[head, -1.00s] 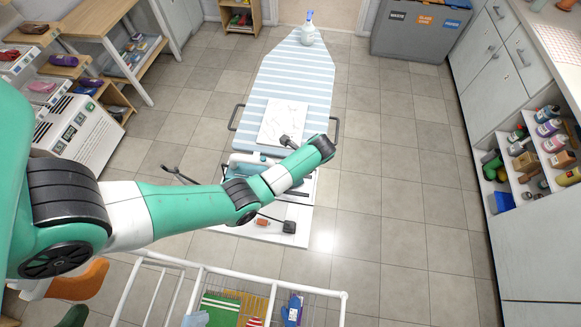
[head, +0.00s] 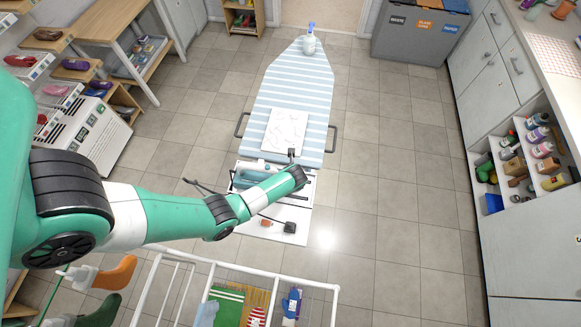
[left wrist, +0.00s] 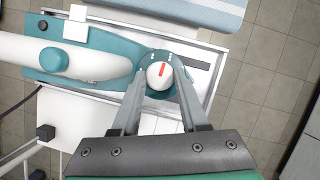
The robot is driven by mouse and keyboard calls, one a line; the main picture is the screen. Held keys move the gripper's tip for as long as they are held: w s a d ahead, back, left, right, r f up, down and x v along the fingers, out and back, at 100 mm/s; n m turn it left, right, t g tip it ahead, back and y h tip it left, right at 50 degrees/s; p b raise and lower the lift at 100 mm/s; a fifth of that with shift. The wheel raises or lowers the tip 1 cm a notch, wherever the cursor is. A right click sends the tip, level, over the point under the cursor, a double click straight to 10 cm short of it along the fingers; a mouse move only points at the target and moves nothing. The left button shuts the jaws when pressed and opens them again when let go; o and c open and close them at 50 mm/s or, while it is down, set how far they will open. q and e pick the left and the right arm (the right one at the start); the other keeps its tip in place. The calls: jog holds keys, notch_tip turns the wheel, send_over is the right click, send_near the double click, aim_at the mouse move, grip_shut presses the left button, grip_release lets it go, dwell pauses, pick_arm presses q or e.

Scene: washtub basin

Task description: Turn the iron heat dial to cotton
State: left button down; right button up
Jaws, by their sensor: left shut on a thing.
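The iron (left wrist: 100,72), teal and white, lies on its side on the white stand at the near end of the ironing board. Its round white heat dial (left wrist: 159,80) has a red pointer line that points up and slightly right in the left wrist view. Small pale marks sit on the teal face above the dial; I cannot read them. My left gripper (left wrist: 161,68) is shut on the dial, with one finger on each side. In the head view the iron (head: 245,176) is partly hidden under my left arm, and the dial is hidden. My right gripper is not in view.
The striped ironing board (head: 290,85) holds a folded white cloth (head: 286,130) and a spray bottle (head: 310,42). A white drying rack (head: 270,272) with laundry stands in front. Shelves of bottles (head: 540,150) are at the right. The floor right of the board is clear.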

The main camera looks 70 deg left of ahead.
pick_arm(q)
jog(key=shift+m+t+p, duration=0.4)
jog(key=shift+m+t, duration=0.1)
jog(key=shift+m, duration=0.5)
jog(key=shift+h, duration=0.3)
jog(key=shift+c, duration=2.2)
grip_release()
